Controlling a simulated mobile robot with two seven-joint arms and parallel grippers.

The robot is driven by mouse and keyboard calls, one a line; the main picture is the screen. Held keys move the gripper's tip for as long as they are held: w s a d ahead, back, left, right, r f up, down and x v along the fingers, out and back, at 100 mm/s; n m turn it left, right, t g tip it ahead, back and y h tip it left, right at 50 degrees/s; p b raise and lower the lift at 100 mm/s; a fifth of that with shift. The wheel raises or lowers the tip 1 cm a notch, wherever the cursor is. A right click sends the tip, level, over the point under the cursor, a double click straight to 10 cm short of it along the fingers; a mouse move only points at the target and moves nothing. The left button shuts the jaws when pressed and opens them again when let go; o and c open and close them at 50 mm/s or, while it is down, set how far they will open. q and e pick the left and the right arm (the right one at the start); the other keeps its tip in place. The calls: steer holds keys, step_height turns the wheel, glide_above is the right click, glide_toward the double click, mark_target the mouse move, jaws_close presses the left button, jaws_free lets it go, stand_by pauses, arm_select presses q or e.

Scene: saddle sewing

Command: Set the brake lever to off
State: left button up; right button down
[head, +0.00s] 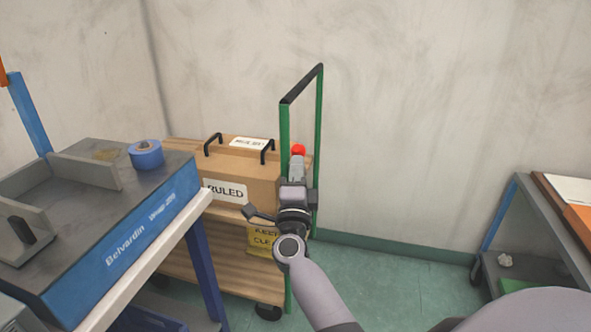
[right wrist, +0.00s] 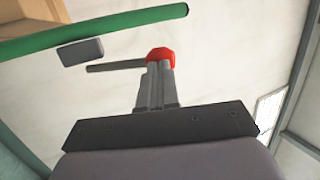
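The brake lever ends in a red knob (head: 298,150) beside the green upright of the cart's handle. In the right wrist view the red knob (right wrist: 161,55) sits on a thin grey rod (right wrist: 115,65), near a grey block (right wrist: 80,52) by the green tube. My right gripper (head: 297,163) points at the knob; its fingers (right wrist: 158,75) are close together, with no clear gap. The fingertips overlap the knob in view; whether they touch it, I cannot tell. The lever's pivot and any off marking are not visible. My left gripper is not in view.
The wooden cart (head: 180,262) with its green handle frame (head: 319,130) carries a box (head: 240,170) against the wall. A blue and grey bench (head: 150,225) with blue tape (head: 146,154) stands left. A grey shelf (head: 515,235) stands right. Floor between is clear.

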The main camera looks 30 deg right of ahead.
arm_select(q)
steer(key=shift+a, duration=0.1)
arm_select(e)
steer(key=shift+r, duration=0.1)
arm_select(q)
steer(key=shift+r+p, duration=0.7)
steer(key=shift+p, duration=0.05)
arm_select(e)
steer(key=shift+w+d+r, duration=0.45)
steer(key=shift+d+r, duration=0.05)
steer(key=shift+r, duration=0.1)
